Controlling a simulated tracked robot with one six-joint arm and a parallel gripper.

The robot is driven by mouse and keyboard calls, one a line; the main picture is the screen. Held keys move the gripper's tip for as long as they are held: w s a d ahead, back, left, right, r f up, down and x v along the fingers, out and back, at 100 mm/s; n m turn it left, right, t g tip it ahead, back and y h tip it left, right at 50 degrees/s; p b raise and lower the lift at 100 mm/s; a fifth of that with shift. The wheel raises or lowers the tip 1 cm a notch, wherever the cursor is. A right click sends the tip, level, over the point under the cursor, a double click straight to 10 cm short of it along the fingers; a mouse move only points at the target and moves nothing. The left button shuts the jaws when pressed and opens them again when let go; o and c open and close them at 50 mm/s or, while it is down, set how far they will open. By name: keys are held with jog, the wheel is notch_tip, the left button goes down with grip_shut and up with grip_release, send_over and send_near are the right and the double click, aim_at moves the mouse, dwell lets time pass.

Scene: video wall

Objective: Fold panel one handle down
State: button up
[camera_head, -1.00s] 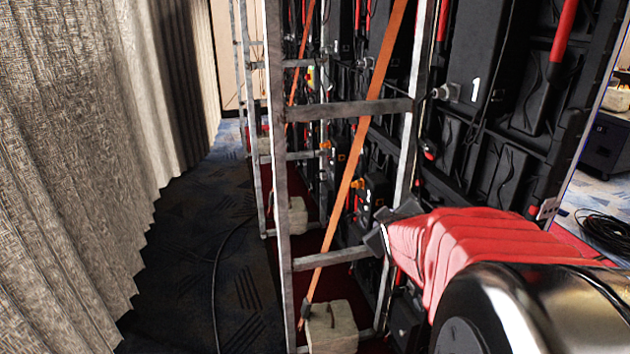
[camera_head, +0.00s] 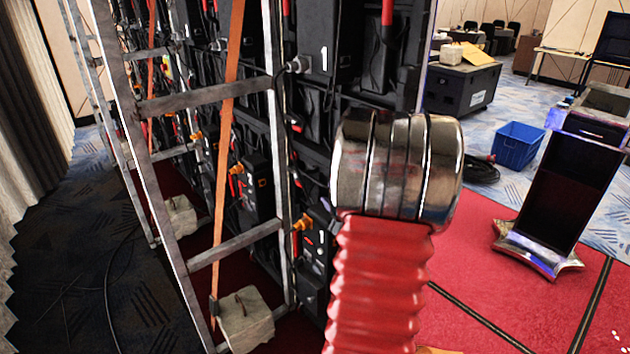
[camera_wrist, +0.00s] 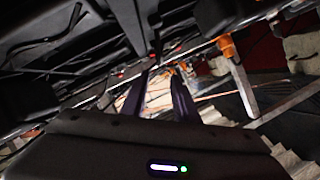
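The black video panel marked 1 (camera_head: 325,60) stands upright in the wall behind a metal ladder frame in the head view. A red handle (camera_head: 388,14) hangs beside it at the top edge, its upper part cut off. A lower black unit also marked 1 (camera_head: 321,255) has an orange connector. Which handle belongs to panel one is not certain. My gripper (camera_wrist: 164,76) shows in the wrist view with two dark fingers apart and nothing seen held between them. The head view does not show my gripper; my red-sleeved arm covers part of the wall.
The ladder frame (camera_head: 205,97) and a slanting orange strap (camera_head: 228,130) stand before the wall. A weight block (camera_head: 246,322) sits at its foot. Right are red carpet (camera_head: 480,290), a tilted dark stand (camera_head: 565,190), a blue crate (camera_head: 518,146) and a black case (camera_head: 468,88).

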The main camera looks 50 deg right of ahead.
aim_at(316, 182)
jog(key=x, duration=1.4)
jog(key=shift+c, duration=0.2)
grip_shut()
jog(key=shift+s+d, duration=0.15)
jog(key=shift+s, duration=0.05)
jog(key=shift+w, duration=0.15)
